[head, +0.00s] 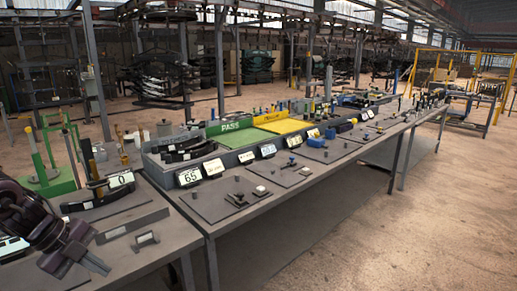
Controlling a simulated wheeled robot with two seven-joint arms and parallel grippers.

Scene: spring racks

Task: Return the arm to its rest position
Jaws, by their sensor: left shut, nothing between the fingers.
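My left gripper (92,265) is at the lower left of the head view, at the end of my dark left arm (30,215). It is shut and empty, over the near left end of the grey workbench (190,233). My right gripper is not in view.
A row of grey plates with small parts and numbered displays (189,176) runs along the bench. Behind it are a green "PASS" tray (228,127) and a yellow tray (283,126). A green stand (52,184) is beyond the arm. Open floor (420,230) is on the right.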

